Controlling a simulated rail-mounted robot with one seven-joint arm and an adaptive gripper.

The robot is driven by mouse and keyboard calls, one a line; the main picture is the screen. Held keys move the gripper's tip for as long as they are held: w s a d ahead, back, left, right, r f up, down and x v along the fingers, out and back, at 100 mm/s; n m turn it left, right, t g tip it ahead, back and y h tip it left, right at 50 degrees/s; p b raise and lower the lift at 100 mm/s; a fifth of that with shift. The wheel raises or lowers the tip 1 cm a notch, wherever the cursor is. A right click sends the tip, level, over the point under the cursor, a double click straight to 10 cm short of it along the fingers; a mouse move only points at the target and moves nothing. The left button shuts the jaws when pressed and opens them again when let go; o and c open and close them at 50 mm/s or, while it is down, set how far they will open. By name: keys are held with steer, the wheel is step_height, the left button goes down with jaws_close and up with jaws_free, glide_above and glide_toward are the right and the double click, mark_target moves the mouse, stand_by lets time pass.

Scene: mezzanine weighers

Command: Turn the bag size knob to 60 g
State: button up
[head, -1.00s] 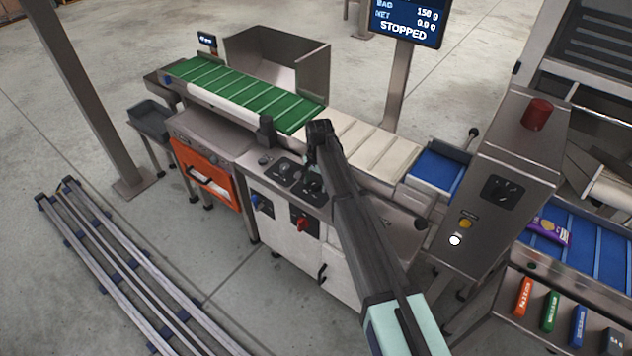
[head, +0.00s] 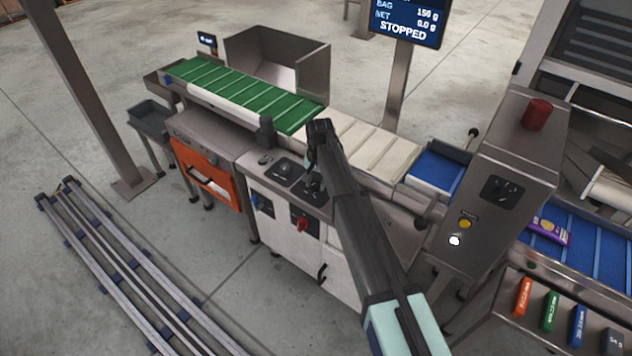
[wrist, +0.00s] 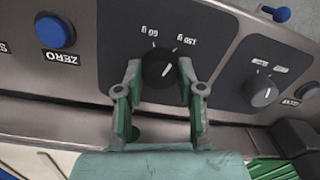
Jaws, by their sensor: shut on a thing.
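The bag size knob (wrist: 158,70) is a round black dial on a dark plate with the labels "60 g" and "150 g", which appear upside down in the wrist view. A small pale mark on the knob appears to point toward the 150 g side. My gripper (wrist: 158,82) has its green-padded fingers on either side of the knob and is shut on it. In the head view my gripper (head: 313,172) reaches down to the control panel (head: 272,180), and my arm hides most of the knob. The screen (head: 405,18) shows a bag value near 150 g and "STOPPED".
In the wrist view a blue ZERO button (wrist: 55,31) is on one side of the knob and a second black knob (wrist: 262,92) on the other. A red switch (head: 302,224) is on the cabinet front below. The green belt (head: 250,97) runs behind the panel.

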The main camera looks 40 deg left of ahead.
mark_target(317, 182)
steer(key=n, duration=0.4)
steer(key=shift+n, duration=2.6)
steer(key=o, duration=1.1)
steer(key=shift+o, duration=0.2)
steer(key=shift+a, duration=0.1)
step_height(317, 182, up, 12)
steer(key=shift+w, duration=0.25)
